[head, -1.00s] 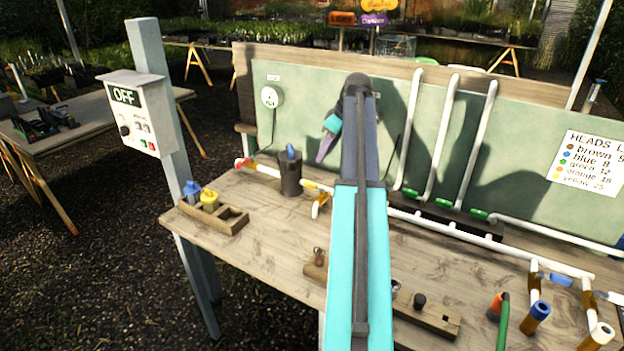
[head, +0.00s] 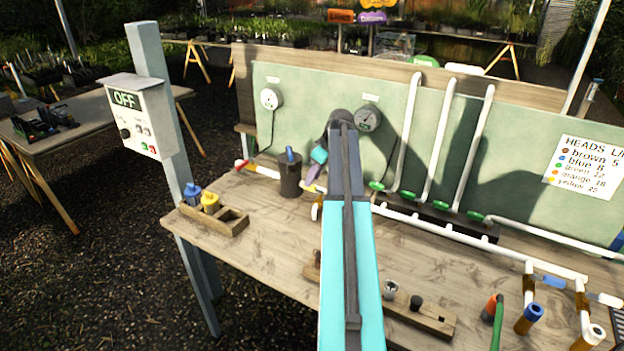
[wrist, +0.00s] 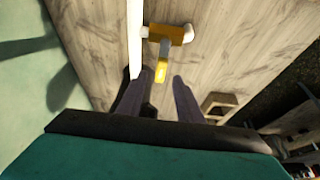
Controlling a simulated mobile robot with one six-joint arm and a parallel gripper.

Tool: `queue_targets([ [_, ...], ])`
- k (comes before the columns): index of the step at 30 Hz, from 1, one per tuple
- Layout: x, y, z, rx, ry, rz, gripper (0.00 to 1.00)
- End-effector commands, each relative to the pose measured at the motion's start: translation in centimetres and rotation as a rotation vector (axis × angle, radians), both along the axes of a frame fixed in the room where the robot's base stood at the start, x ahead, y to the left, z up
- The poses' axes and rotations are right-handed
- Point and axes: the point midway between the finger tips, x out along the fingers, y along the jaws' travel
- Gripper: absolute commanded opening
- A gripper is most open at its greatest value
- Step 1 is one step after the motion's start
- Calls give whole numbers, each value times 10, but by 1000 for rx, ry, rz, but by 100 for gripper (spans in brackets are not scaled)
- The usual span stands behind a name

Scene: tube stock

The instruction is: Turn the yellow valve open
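The yellow valve (wrist: 172,34) sits on a short branch beside a white pipe, seen from above in the wrist view. Its handle (wrist: 160,72) points across the valve body, toward my gripper. In the head view the valve (head: 315,210) is partly hidden by my arm and gripper. My gripper (wrist: 161,79) is open, with one dark finger on each side of the handle's free end in the wrist view. I cannot tell whether a finger touches it. In the head view my gripper (head: 318,188) points down just above the valve.
A dark canister (head: 290,178) stands left of the valve. A wooden holder (head: 228,228) with blue and yellow pieces is at the bench's left end. White pipes (head: 440,135) rise at the back board. The control box (head: 138,118) reads OFF.

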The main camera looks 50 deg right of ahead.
Motion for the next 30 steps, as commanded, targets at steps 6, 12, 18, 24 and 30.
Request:
queue_targets([
  [6, 8, 3, -19, 1, 1, 2, 33],
  [12, 11, 4, -26, 1, 0, 1, 33],
  [18, 12, 4, -27, 0, 0, 2, 33],
  [24, 12, 4, -27, 0, 0, 2, 14],
  [30, 12, 4, -27, 0, 0, 2, 0],
])
